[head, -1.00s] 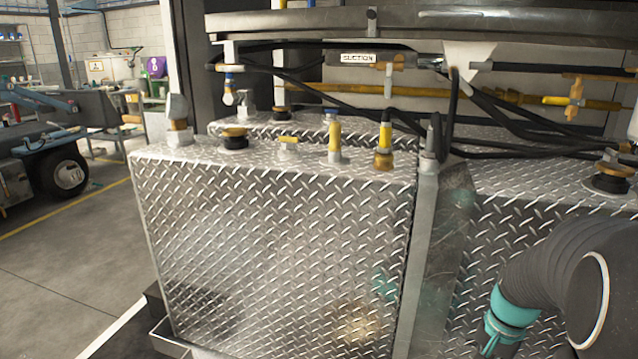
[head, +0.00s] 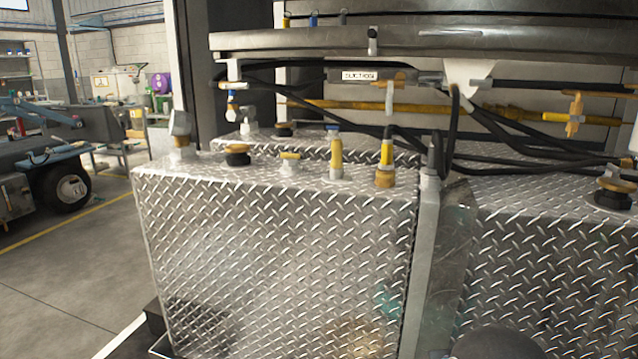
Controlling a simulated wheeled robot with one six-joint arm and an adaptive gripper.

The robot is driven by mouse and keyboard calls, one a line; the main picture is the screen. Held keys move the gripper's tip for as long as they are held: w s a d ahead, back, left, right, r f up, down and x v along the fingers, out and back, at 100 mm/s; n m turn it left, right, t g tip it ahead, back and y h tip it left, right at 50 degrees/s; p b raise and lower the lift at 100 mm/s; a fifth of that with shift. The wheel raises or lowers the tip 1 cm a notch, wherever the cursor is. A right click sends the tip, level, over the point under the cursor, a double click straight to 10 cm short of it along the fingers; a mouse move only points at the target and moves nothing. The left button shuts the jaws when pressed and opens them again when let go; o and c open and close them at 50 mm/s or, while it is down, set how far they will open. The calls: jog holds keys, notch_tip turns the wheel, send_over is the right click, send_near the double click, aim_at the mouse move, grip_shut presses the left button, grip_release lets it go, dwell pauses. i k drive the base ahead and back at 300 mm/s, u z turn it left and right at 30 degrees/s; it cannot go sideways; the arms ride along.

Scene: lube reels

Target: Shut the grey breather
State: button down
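A grey fitting (head: 180,123) with a brass collar stands upright on the near left corner of the diamond-plate tank top; it looks like the grey breather. A similar grey fitting (head: 248,121) stands farther back on another tank, so I cannot be certain which one is meant. I cannot tell from here whether either is open or shut. My gripper is not in view. Only a dark rounded part of my arm shows at the bottom edge, right of the middle, well below and away from the fittings.
Black hoses and yellow pipes (head: 400,107) cross above, under a metal shelf (head: 330,42). Floor (head: 60,290) is clear at left.

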aim_at(614, 171)
jog(key=z, duration=1.65)
jog(key=i, duration=1.25)
jog(key=u, duration=0.35)
